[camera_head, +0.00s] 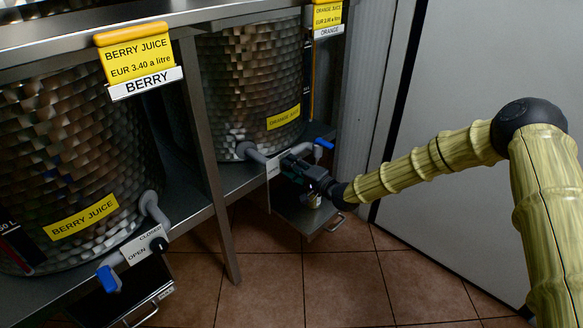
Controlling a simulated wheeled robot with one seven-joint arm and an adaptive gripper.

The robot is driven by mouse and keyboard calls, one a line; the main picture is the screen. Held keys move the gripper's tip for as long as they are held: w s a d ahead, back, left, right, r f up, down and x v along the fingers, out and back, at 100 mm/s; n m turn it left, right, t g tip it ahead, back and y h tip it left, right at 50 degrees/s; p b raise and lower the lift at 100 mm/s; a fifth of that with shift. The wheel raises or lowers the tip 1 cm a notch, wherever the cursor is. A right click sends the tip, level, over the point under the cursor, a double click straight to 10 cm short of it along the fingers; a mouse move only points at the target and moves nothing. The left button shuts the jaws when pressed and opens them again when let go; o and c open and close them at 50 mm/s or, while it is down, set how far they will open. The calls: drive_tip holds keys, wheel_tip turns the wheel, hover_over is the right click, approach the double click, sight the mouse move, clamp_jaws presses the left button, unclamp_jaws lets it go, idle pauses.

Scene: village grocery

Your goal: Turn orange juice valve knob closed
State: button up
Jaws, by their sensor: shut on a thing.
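The orange juice tank (250,85) is a dimpled metal drum with a yellow orange juice label (283,118). A grey outlet pipe (253,154) leaves its lower front and leads to the valve, partly hidden by my gripper. My gripper (292,160) is shut at this valve, on what appears to be its knob. The blue end of the knob (323,144) sticks out up and right of the fingers. A white plate (273,167) shows left of the gripper; its text is unreadable here.
The berry juice tank (75,160) stands left, with its blue-ended valve handle (110,279) by the word OPEN. A metal rack post (205,150) separates the tanks. A small drip tray (312,222) is below my gripper. Tiled floor (340,285) is clear.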

drive_tip(key=shift+w+d, duration=0.1)
drive_tip(key=shift+d, duration=0.05)
drive_tip(key=o, duration=1)
drive_tip(key=shift+o, duration=0.2)
drive_tip(key=v, duration=1.2)
